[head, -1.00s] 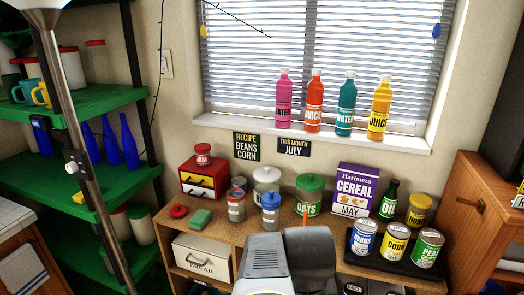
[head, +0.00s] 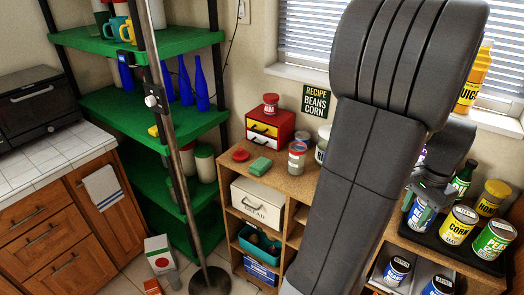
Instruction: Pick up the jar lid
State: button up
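A round red jar lid (head: 240,155) lies flat at the left end of the wooden shelf top (head: 288,183). It is beside a green sponge (head: 261,165) and in front of a small drawer box (head: 268,133). My gripper (head: 424,203) is at the right, below my raised arm, near the cans and well apart from the lid.
A red-lidded jar (head: 270,104) stands on the drawer box. A metal pole (head: 177,150) rises at left before the green shelves (head: 150,112). Several cans, including corn (head: 458,226), stand at right.

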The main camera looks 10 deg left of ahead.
aim_at(241, 155)
jog(key=i+j+u, duration=0.1)
jog(key=u, duration=0.9)
jog(key=i+u, duration=0.15)
jog(key=u, duration=0.35)
jog(key=i+l, duration=0.15)
jog(key=i, duration=0.25)
jog(key=i+l, duration=0.1)
jog(key=i, duration=0.25)
jog(key=i+u, duration=0.05)
